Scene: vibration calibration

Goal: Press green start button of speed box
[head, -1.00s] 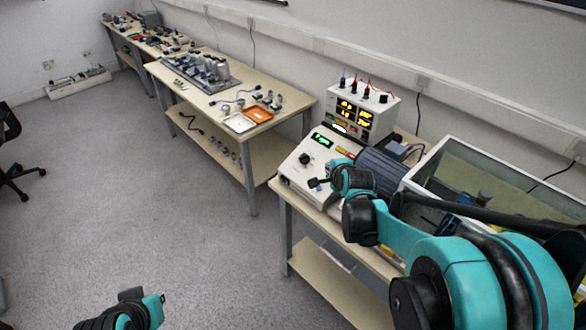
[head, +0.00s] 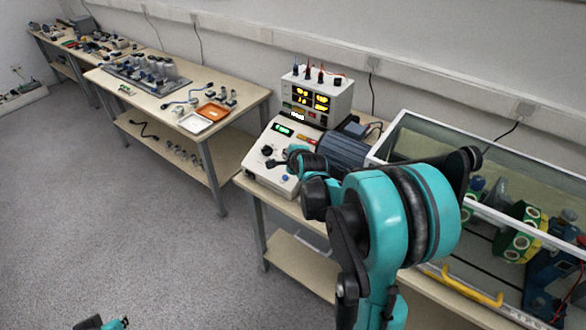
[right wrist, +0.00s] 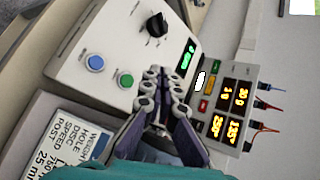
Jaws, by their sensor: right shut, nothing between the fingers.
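The speed box (head: 254,168) is a white sloped console on the near bench, with a lit green display (head: 283,129) and a black knob (head: 267,150). In the right wrist view its green button (right wrist: 126,80) sits beside a blue button (right wrist: 96,63). My right gripper (head: 271,163) is over the box's sloped face, shut and empty. In the right wrist view its fingertips (right wrist: 160,72) appear just right of the green button; contact cannot be told. The arm hides the green button in the head view. A piece of my left arm's end (head: 104,323) shows at the bottom edge.
A meter unit (head: 339,95) with yellow digits and plugged leads stands behind the box. A ribbed motor (head: 343,153) and a glass-walled case (head: 480,205) are to the right. A printed label plate (right wrist: 62,140) lies near the gripper. Open floor (head: 130,230) is at left.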

